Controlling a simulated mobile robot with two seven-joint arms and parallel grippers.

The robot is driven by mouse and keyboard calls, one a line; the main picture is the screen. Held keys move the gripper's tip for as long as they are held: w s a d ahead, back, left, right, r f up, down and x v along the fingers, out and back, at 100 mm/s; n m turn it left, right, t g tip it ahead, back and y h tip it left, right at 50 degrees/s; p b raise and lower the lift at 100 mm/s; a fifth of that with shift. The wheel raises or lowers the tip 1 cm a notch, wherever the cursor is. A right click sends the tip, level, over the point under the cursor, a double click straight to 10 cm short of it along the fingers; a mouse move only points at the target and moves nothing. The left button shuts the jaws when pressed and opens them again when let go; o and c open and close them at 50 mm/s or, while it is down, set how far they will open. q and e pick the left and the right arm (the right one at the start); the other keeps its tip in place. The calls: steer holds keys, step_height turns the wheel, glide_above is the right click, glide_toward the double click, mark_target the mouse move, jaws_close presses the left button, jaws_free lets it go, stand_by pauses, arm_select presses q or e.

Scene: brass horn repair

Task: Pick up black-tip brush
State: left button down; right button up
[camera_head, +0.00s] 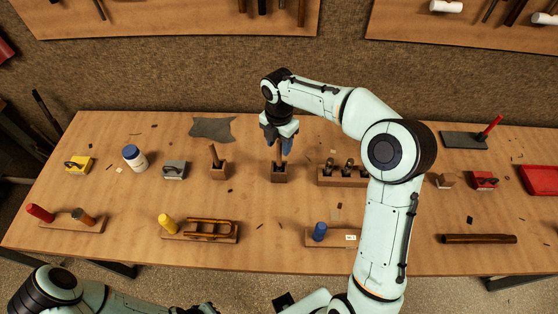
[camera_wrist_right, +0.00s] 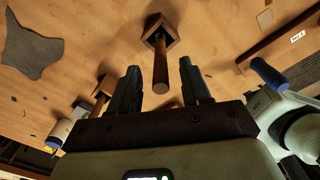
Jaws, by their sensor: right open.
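A brown wooden handle (camera_head: 280,157) stands upright in a small wooden block (camera_head: 279,174) at the middle of the bench; any brush tip is hidden in the block. My right gripper (camera_head: 280,147) is open, pointing down over it. In the right wrist view the handle (camera_wrist_right: 160,68) shows between the two dark fingers, with gaps on both sides, its block (camera_wrist_right: 158,27) beyond. A similar handle (camera_head: 214,155) stands in another block (camera_head: 219,172) to the left. I cannot tell which is the black-tip brush.
A holder (camera_head: 325,182) with several dark tools stands right of the middle block. A board with a blue-ended tool (camera_head: 320,232) lies in front. A white jar (camera_head: 134,157) and grey cloth (camera_head: 212,128) are farther left. Bench in front of the middle block is clear.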

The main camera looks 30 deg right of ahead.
mark_target(279, 160)
step_height(279, 160, down, 3)
steer(key=shift+r, duration=0.1)
jaws_close()
steer(key=shift+r, duration=0.1)
